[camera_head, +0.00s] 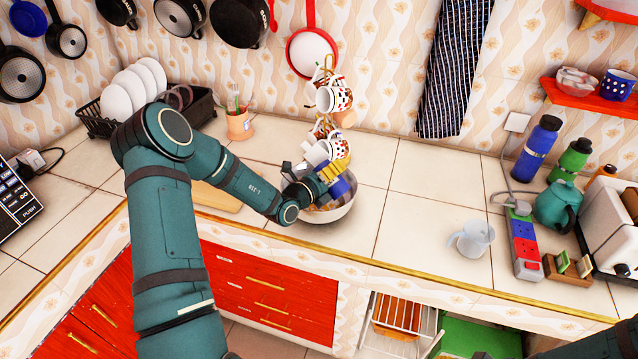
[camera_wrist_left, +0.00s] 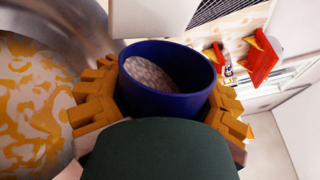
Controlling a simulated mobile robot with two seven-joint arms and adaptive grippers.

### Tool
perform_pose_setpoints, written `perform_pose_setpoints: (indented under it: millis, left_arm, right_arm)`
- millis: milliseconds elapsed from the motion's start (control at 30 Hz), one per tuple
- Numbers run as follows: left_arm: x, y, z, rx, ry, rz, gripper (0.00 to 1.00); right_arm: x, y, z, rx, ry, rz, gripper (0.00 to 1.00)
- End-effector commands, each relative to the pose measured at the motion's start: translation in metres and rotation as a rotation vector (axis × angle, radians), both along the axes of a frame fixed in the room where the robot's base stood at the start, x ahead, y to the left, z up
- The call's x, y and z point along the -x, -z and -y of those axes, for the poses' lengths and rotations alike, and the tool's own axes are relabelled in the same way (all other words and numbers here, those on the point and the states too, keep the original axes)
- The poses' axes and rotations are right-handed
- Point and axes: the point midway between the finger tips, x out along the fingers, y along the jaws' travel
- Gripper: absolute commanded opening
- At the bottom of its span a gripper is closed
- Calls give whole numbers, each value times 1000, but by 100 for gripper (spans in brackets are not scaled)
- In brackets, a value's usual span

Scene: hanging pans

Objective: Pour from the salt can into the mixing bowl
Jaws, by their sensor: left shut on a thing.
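The blue salt can (camera_head: 339,187) is held in my left gripper (camera_head: 328,172) at the mixing bowl (camera_head: 335,213) on the counter. In the left wrist view, yellow fingers of my left gripper (camera_wrist_left: 165,110) press on both sides of the can (camera_wrist_left: 178,103). Its open top shows pale, grainy salt inside. The shiny bowl (camera_wrist_left: 70,25) fills the left of that view, with a yellow-and-white pattern showing in it. The gripper hides part of the bowl in the head view. I cannot tell whether salt is falling. My right gripper is not in view.
A mug tree with patterned mugs (camera_head: 333,97) stands close behind the bowl. A cup with utensils (camera_head: 239,125) and a dish rack (camera_head: 98,122) are behind my left arm. A pale jug (camera_head: 473,240) stands to the right, with clear counter between it and the bowl.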

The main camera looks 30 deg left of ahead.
Motion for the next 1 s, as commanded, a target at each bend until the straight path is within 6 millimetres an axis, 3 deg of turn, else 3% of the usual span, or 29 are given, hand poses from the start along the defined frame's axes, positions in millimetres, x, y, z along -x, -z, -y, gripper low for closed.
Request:
perform_pose_setpoints:
  millis: [33, 467, 667, 1000]
  left_arm:
    - [-1, -14, 2, -74, 5, 21, 8]
    - [0, -26, 5, -345, 4, 77, 8]
    - [3, -16, 20, -519, 5, 110, 8]
    - [7, -38, 44, -831, 6, 175, 8]
  right_arm:
    - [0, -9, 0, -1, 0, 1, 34]
    - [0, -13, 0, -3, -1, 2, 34]
    - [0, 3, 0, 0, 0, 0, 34]
    - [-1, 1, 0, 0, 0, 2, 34]
